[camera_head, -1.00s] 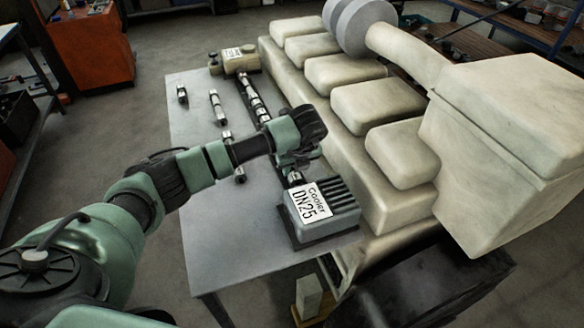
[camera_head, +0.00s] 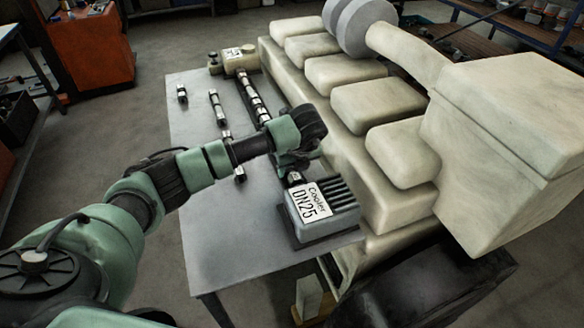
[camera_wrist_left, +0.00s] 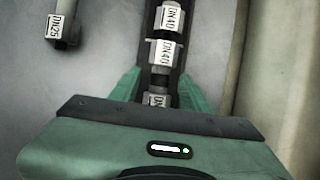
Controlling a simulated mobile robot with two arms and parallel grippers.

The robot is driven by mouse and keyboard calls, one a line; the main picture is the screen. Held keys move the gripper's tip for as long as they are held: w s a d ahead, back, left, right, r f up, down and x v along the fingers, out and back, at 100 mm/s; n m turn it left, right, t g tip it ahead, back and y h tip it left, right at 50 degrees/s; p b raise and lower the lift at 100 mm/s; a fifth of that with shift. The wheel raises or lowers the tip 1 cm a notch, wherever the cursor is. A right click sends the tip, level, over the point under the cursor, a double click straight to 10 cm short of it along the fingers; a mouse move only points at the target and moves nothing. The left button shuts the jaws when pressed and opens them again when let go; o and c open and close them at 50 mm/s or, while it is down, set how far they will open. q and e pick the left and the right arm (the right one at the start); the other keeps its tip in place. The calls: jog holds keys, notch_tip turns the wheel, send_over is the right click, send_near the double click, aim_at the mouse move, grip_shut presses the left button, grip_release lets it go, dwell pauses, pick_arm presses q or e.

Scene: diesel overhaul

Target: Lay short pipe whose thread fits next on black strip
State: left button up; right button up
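The black strip (camera_head: 239,84) runs along the grey table from the labelled block at the far end towards the Cooler block (camera_head: 322,211), marked DN25. Pipe pieces lie in line on it; two labels on them (camera_wrist_left: 165,50) read DN40 in the left wrist view. My left gripper (camera_wrist_left: 160,88) is low over the strip near the Cooler end. Its green fingers stand apart on both sides of a labelled piece (camera_wrist_left: 156,100), whose label is partly hidden. A loose short pipe marked DN25 (camera_wrist_left: 67,30) lies left of the strip. My right gripper is out of view.
More loose pipes (camera_head: 217,106) and (camera_head: 182,93) lie on the table (camera_head: 200,150) left of the strip. The large beige engine (camera_head: 350,150) stands close along the strip's right side. The table's near left area is clear.

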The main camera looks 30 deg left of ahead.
pick_arm(q)
jog(key=b+v, duration=0.2)
jog(key=v, duration=0.4)
jog(key=shift+s+d+r, duration=0.1)
jog(key=shift+d+r, duration=0.05)
jog(key=shift+r, duration=0.15)
jog(key=shift+s+d+r, duration=0.15)
jog(key=shift+r, duration=0.4)
